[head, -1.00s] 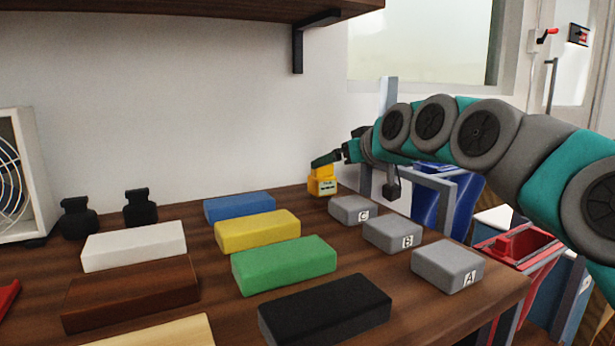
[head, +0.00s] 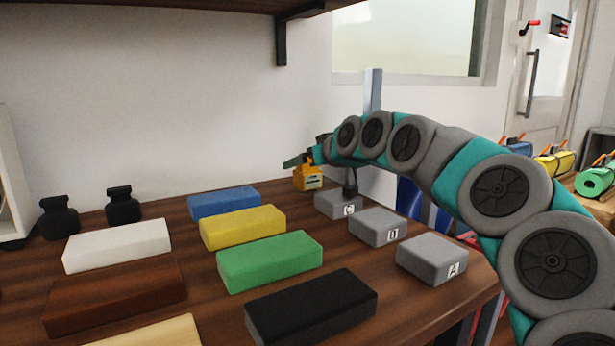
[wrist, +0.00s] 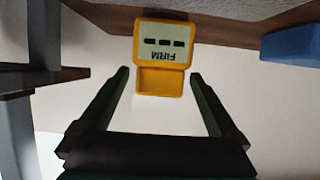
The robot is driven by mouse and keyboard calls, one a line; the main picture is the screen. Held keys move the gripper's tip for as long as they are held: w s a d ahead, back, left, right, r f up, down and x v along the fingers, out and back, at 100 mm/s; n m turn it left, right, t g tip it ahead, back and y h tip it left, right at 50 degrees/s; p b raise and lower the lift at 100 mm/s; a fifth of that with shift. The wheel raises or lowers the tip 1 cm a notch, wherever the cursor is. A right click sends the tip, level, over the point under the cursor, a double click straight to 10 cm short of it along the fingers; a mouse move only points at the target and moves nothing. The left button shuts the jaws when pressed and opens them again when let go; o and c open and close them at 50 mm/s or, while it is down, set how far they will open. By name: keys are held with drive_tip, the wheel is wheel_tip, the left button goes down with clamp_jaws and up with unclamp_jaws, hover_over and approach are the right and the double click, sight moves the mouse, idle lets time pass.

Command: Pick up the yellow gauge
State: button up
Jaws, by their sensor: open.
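The yellow gauge (head: 308,178) stands at the back edge of the counter, near the wall. In the wrist view the gauge (wrist: 160,55) shows upside down, with a pale face, dark bars and the word FIRM. My gripper (head: 293,162) is at the gauge, its dark fingers near the gauge's top in the head view. In the wrist view my gripper (wrist: 158,80) is open, with one finger on each side of the gauge's lower part in the picture. Gaps show between the fingers and the gauge, and nothing is held.
Grey blocks C (head: 333,204), B (head: 378,228) and A (head: 432,260) sit along the right side of the counter. Blue (head: 224,202), yellow (head: 242,227), green (head: 270,262) and other blocks lie to the left. A wall stands behind the gauge; a shelf (head: 180,6) hangs above.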

clamp_jaws()
idle(0.7)
drive_tip(key=shift+r, duration=0.15)
